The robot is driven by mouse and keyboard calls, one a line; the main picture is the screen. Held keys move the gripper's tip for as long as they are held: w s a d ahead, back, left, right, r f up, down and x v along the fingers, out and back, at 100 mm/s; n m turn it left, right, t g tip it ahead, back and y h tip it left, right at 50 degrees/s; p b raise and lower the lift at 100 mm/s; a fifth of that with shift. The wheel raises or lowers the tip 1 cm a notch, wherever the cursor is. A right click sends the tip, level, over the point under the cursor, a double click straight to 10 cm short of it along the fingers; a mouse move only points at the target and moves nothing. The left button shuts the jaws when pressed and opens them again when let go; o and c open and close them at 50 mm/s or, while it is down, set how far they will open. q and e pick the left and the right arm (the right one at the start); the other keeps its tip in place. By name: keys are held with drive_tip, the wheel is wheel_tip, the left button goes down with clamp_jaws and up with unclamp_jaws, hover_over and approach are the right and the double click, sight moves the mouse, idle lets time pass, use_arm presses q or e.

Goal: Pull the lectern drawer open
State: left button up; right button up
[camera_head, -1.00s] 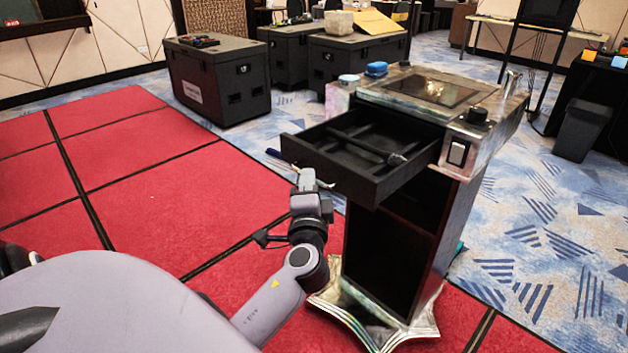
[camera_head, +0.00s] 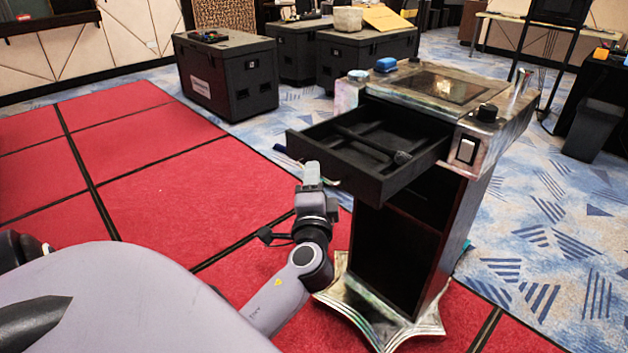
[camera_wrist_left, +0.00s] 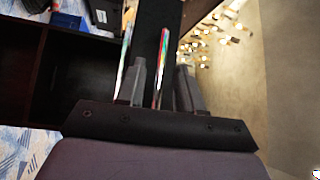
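The lectern (camera_head: 400,250) stands right of centre in the head view, with a metallic top and a dark open-fronted body. Its black drawer (camera_head: 345,162) is pulled well out to the left, and the compartments inside show. My left gripper (camera_head: 312,173) is at the drawer's front, just outside it. In the left wrist view the two grey fingers (camera_wrist_left: 160,85) stand apart, with a thin shiny strip between them, probably part of the drawer handle. A gap shows beside the strip, so I see no firm grip. The handle is mostly hidden in the head view. My right gripper is not in view.
The lectern's flared metallic base (camera_head: 385,320) stands low beside my left arm. Black equipment cases (camera_head: 225,75) stand at the back, and a dark bin (camera_head: 592,130) at the right. The red carpet (camera_head: 180,205) left of the drawer is clear.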

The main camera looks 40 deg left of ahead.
use_arm(q)
drive_tip(key=b+v, duration=0.1)
drive_tip(key=v, duration=0.6)
drive_tip(key=shift+b, duration=0.3)
drive_tip(key=s+d+f+n+g+h+p, duration=0.1)
drive_tip(key=s+d+f+h, duration=0.1)
drive_tip(key=d+f+h, duration=0.3)
drive_tip(key=s+d+f+g+h+p, duration=0.1)
drive_tip(key=s+f+h, duration=0.15)
drive_tip(key=f, duration=0.45)
drive_tip(key=s+d+f+n+h+p, duration=0.1)
drive_tip(key=d+f+h, duration=0.3)
drive_tip(key=f, duration=0.2)
drive_tip(key=s+d+f+n+g+h+p, duration=0.1)
drive_tip(key=s+d+f+n+g+h, duration=0.1)
drive_tip(key=s, duration=0.6)
wheel_tip(320, 180, down, 3)
drive_tip(key=shift+d+r+n+h, duration=0.2)
drive_tip(key=shift+d+n+h, duration=0.55)
drive_tip(key=shift+d+n, duration=0.3)
